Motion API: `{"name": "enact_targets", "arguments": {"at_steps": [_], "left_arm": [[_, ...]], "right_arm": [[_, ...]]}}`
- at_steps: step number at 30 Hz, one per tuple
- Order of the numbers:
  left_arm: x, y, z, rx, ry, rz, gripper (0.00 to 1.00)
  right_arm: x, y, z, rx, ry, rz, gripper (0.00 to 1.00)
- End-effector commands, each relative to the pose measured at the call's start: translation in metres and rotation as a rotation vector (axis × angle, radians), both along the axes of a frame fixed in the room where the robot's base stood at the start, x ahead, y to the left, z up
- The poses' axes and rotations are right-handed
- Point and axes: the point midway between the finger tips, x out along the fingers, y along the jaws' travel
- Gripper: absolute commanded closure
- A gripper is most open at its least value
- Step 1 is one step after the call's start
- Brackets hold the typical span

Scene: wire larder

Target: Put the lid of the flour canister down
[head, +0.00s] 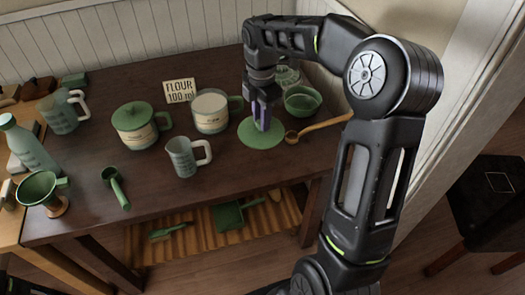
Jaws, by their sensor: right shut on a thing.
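The flour canister (209,122) stands uncovered on the dark table, with pale contents showing at its top and a green handle on its right. The round green lid (245,139) is to its right, flat and level, at or just above the tabletop; I cannot tell whether it touches. My right gripper (263,124) points down and is shut on the lid from above, hiding its middle. My left gripper is not in view.
A lidded canister (133,128), a measuring cup (183,159) and a card reading flour 100 ml (180,90) stand to the left. A wooden spoon (318,126) and a green bowl (301,102) are close right of the lid. The table's front right is clear.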

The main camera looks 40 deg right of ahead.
Motion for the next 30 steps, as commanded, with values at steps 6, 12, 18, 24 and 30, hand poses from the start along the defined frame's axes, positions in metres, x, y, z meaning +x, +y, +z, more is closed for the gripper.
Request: {"name": "enact_targets", "arguments": {"at_steps": [6, 12, 18, 24, 30], "left_arm": [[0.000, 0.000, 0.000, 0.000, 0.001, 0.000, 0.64], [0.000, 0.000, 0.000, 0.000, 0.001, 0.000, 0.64], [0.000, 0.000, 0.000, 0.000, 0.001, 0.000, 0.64], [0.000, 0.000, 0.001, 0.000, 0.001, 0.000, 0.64], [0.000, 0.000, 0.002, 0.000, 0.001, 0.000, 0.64]], "right_arm": [[-0.001, 0.000, -0.035, 0.001, 0.005, 0.000, 1.00], [0.000, 0.000, -0.044, 0.000, 0.001, -0.001, 1.00], [0.000, 0.000, -0.045, 0.000, 0.001, -0.001, 1.00], [-0.001, 0.000, -0.069, 0.000, 0.004, 0.000, 1.00], [0.000, 0.000, -0.093, 0.001, 0.002, 0.000, 1.00]]}}
